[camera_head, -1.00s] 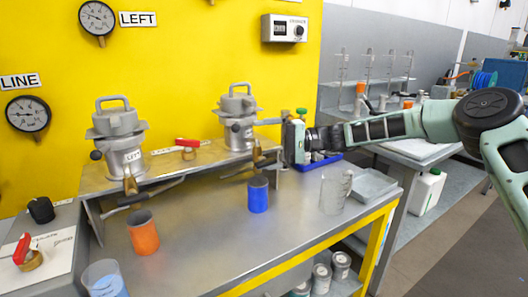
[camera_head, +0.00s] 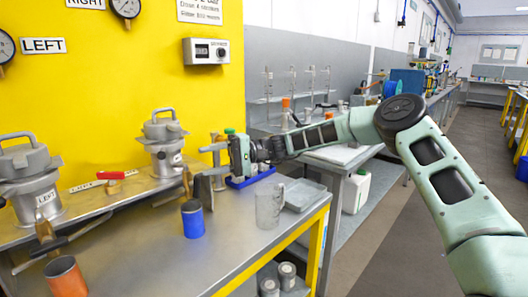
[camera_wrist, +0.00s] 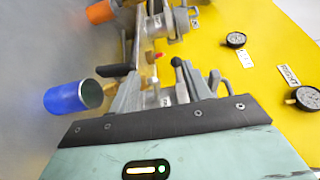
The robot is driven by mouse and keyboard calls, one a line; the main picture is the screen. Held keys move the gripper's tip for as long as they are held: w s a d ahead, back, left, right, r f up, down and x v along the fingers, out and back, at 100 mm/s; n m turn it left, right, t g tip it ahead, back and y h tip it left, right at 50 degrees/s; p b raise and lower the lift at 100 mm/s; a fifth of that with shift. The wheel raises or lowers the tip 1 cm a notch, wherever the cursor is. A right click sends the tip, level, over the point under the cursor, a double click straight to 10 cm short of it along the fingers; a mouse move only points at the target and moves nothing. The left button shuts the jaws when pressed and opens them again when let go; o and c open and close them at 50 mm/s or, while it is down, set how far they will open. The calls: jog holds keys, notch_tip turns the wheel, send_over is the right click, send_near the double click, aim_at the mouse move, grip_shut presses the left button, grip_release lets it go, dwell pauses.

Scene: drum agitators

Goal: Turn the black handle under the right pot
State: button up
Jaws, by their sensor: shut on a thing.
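The right pot (camera_head: 163,140) is a grey metal vessel on the raised shelf, with a brass valve (camera_head: 187,180) under it. The black handle (camera_wrist: 115,70) shows in the wrist view, sticking out to the left from below the pot. My gripper (camera_head: 208,160) is at the pot's right side, pointing left.
A blue cup (camera_head: 192,219) stands on the bench in front of the valve. A clear jug (camera_head: 269,205) and a grey tray (camera_head: 303,195) are to the right. The left pot (camera_head: 28,180) and an orange cup (camera_head: 66,277) are at the left.

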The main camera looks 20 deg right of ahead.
jog(key=d+p, duration=0.2)
jog(key=d, duration=1.3)
jog(key=shift+d, duration=0.3)
dwell(0.8)
dwell(0.3)
